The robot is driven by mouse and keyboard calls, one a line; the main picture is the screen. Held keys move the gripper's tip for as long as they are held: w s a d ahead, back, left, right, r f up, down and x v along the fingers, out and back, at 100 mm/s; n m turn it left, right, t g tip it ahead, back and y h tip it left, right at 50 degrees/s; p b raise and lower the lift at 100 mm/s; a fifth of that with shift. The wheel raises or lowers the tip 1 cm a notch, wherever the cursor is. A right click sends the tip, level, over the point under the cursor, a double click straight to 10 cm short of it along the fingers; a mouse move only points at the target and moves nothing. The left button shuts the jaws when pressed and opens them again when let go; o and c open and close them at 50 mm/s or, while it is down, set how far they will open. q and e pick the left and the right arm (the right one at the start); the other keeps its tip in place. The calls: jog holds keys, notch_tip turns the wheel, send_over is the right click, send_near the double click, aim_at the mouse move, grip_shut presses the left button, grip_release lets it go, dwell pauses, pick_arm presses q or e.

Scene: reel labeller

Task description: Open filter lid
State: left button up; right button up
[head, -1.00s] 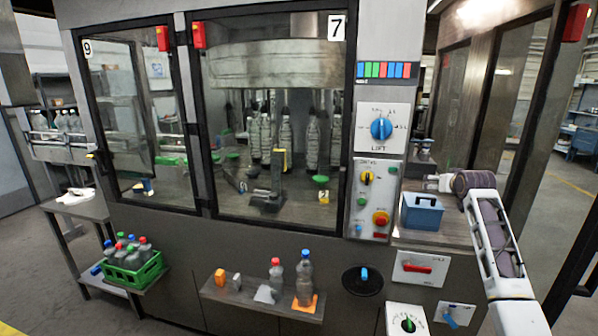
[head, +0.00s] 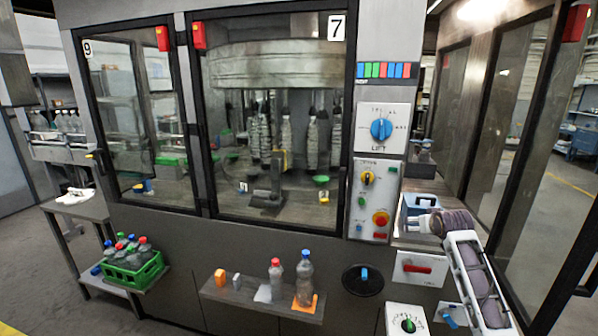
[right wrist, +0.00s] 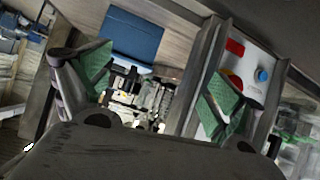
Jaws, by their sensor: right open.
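The filter lid appears to be the blue top with a handle on the box (head: 422,199) on the right-hand counter. The box's front is partly hidden behind my right gripper (head: 417,223). In the right wrist view a blue panel (right wrist: 140,32) shows beyond and between the fingertips, nearer the left one. My right gripper also shows in that view (right wrist: 158,88), with green finger pads spread wide and nothing between them. I cannot see contact with the box. My left gripper is out of view.
A control panel (head: 374,200) with a red knob stands just left of the box. The glass machine door (head: 275,180) is further left. A shelf (head: 240,296) below holds bottles, and a green crate (head: 133,270) of bottles sits far left.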

jog(key=s+a+f+n+g+y, duration=0.1)
jog(key=s+a+f+g, duration=0.1)
jog(key=s+a+f, duration=0.65)
jog(key=s+a+f+n+g+y, duration=0.15)
jog(key=s+a+f, duration=0.35)
jog(key=s+f, duration=0.65)
jog(key=s+a+f+g, duration=0.1)
jog(key=s+a+g, duration=0.15)
jog(key=s, duration=1.05)
jog(key=s+a+f+g, duration=0.2)
jog(key=s+a, duration=0.2)
jog(key=s, duration=0.9)
notch_tip(320, 180, down, 32)
jog(key=s+g, duration=0.1)
jog(key=s, duration=0.2)
jog(key=s+d+f, duration=0.2)
jog(key=s+f, duration=0.8)
jog(key=s, duration=0.1)
jog(key=s+d+f+g, duration=0.1)
jog(key=s+f, duration=0.9)
jog(key=s, duration=0.1)
jog(key=shift+s+d+f+n, duration=0.15)
jog(key=shift+d+f+n, duration=0.2)
jog(key=shift+f+n, duration=0.1)
jog(key=shift+r, duration=0.1)
